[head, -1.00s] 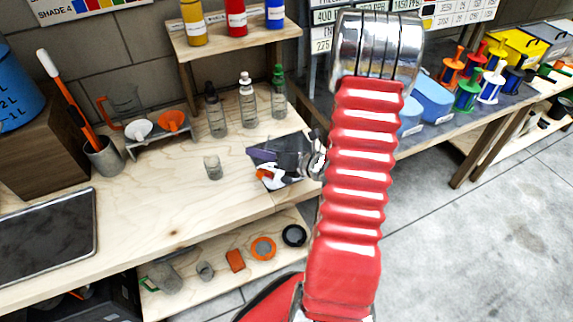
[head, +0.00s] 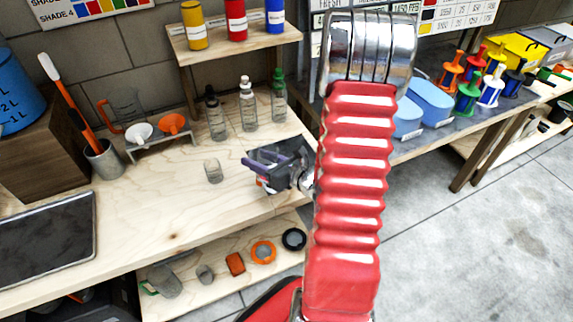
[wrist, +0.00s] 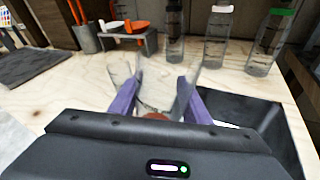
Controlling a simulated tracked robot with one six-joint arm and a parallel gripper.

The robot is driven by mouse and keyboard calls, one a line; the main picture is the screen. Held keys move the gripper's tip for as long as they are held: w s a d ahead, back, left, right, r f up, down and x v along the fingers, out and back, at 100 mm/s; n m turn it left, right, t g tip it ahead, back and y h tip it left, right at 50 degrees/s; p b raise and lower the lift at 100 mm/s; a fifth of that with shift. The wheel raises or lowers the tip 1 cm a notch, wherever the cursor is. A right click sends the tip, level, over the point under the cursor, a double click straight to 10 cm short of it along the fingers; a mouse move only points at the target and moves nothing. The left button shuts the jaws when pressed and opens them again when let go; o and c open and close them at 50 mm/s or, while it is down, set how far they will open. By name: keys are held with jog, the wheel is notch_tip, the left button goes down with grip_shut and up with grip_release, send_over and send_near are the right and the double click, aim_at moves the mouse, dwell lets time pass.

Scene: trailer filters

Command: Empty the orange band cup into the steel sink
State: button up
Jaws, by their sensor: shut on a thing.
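My gripper (wrist: 157,88) has purple fingers and is shut on a clear cup (wrist: 153,72). A small orange-brown patch, likely its band, shows low between the fingers. In the head view my gripper (head: 262,165) is over the right end of the wooden bench, and the cup there is mostly hidden. I cannot tell how full the cup is or how far it tilts. The steel sink (wrist: 258,112) shows as a dark basin in the bench, just right of the fingers in the wrist view. In the head view my gripper and arm largely cover it.
A small clear cup (head: 213,171) stands on the bench left of my gripper. Three bottles (head: 247,105) stand behind, beside a rack with a white and an orange funnel (head: 172,123). A dark tray (head: 45,235) lies at left. The bench middle is clear.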

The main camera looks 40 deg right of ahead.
aim_at(260, 153)
jog(key=shift+s+a+f+n+t+h+b, duration=0.1)
jog(key=shift+a+f+n+t+h+b, duration=0.15)
jog(key=shift+n, duration=0.25)
jog(key=shift+s+a+n+t+h+b, duration=0.1)
jog(key=shift+a+n+h+b, duration=0.1)
jog(key=shift+n+b, duration=0.25)
jog(key=shift+r, duration=0.1)
jog(key=shift+r, duration=2.45)
jog(key=shift+w+a, duration=0.1)
